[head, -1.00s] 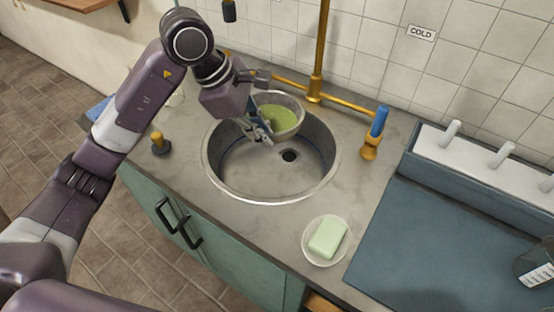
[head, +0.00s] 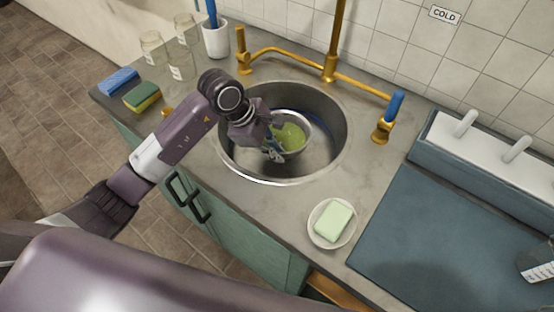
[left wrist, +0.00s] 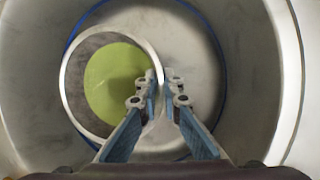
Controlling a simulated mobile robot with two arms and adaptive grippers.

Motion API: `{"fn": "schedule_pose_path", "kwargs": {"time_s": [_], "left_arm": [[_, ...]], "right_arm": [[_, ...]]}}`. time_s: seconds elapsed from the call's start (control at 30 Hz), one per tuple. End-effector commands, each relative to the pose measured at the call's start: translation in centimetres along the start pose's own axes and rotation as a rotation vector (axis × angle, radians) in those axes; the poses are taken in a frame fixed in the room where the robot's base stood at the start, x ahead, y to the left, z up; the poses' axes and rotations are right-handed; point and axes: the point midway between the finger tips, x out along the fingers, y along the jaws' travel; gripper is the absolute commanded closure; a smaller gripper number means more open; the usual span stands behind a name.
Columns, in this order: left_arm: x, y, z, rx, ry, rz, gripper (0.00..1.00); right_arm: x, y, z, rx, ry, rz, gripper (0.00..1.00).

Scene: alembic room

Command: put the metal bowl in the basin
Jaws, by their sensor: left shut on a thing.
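The metal bowl (head: 302,122) has a green inside and is down within the round basin (head: 338,140) in the head view. My left gripper (head: 276,148) reaches into the basin from the left and is shut on the bowl's near rim. In the left wrist view the fingers (left wrist: 164,92) pinch the right side of the bowl's rim (left wrist: 68,100), with the basin wall (left wrist: 255,60) around it. I cannot tell whether the bowl's underside touches the basin floor. My right gripper is not in view.
A brass tap (head: 330,66) stands behind the basin, with a blue-handled valve (head: 385,122) at right. A soap dish (head: 318,236) with green soap is in front. Sponges (head: 141,97), glass jars (head: 182,64) and a white cup (head: 216,40) stand at left.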

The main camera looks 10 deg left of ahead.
Motion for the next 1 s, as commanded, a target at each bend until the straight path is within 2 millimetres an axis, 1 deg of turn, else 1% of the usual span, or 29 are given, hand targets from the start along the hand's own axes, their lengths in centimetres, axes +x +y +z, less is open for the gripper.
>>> {"fn": "schedule_pose_path", "kwargs": {"time_s": [0.07, 0.2, 0.3, 0.53, 0.63, 0.67, 0.8, 1.0], "left_arm": [[0.7, -0.2, -0.2, -0.001, -0.002, -0.001, 1.00], [2.7, -0.7, -1.0, -0.004, -0.002, -0.003, 1.00], [3.6, -0.9, -1.4, -0.001, -0.002, 0.000, 1.00], [3.6, -0.8, -1.4, 0.001, -0.001, 0.002, 1.00], [3.9, -0.9, -1.6, 0.001, 0.000, 0.002, 1.00], [3.9, -0.9, -1.6, 0.001, 0.001, 0.000, 0.92], [3.8, -0.9, -1.6, 0.000, 0.000, 0.000, 0.77], [3.8, -0.9, -1.5, 0.000, 0.000, -0.001, 0.77]], "right_arm": [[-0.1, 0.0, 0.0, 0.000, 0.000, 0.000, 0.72], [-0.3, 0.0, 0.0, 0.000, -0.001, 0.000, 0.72], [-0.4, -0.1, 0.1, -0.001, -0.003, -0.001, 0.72], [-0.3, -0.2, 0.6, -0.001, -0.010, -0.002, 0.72], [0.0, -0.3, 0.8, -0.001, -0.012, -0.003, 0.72], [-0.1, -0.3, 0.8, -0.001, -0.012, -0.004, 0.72], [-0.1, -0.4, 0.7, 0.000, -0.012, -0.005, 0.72], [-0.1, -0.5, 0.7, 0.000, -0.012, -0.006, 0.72]]}}
